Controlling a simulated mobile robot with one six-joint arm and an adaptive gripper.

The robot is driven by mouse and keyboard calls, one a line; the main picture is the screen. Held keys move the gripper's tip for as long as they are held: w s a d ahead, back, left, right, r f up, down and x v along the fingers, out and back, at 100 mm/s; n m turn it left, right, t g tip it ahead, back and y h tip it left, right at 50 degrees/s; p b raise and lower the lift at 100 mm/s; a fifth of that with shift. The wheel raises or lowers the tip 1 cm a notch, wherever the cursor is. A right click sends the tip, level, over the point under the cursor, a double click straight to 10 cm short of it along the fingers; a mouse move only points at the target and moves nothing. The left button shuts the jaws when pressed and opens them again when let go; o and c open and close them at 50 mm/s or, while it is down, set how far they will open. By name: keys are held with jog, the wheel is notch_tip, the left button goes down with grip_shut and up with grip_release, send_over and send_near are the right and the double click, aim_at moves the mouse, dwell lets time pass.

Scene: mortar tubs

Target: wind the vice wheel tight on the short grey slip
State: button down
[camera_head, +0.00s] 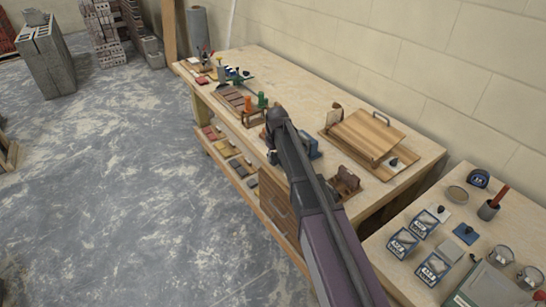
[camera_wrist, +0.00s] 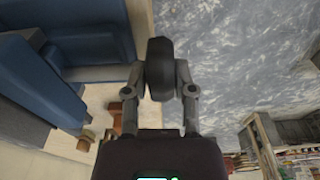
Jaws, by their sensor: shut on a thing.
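The blue vice (camera_head: 313,148) stands on the long workbench, partly hidden behind my arm. Its blue body (camera_wrist: 90,35) fills the left of the wrist view. The dark, rounded vice wheel (camera_wrist: 160,68) sits between my two fingers, in front of the vice and over the floor beyond the bench edge. My gripper (camera_wrist: 160,85) is shut on the wheel. In the head view my gripper (camera_head: 272,128) is at the bench's front edge, and my arm hides the wheel there. I cannot make out the short grey slip in either view.
On the workbench (camera_head: 290,75), a wooden board with a handle (camera_head: 366,135) lies right of the vice, and a small brown holder (camera_head: 345,183) is nearer. Green and orange items (camera_head: 255,103) stand left. A second table (camera_head: 400,270) holds boxes and cups. Open floor lies left.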

jog(key=shift+c, duration=2.2)
grip_release()
jog(key=shift+w+g, duration=0.1)
jog(key=shift+g, duration=0.2)
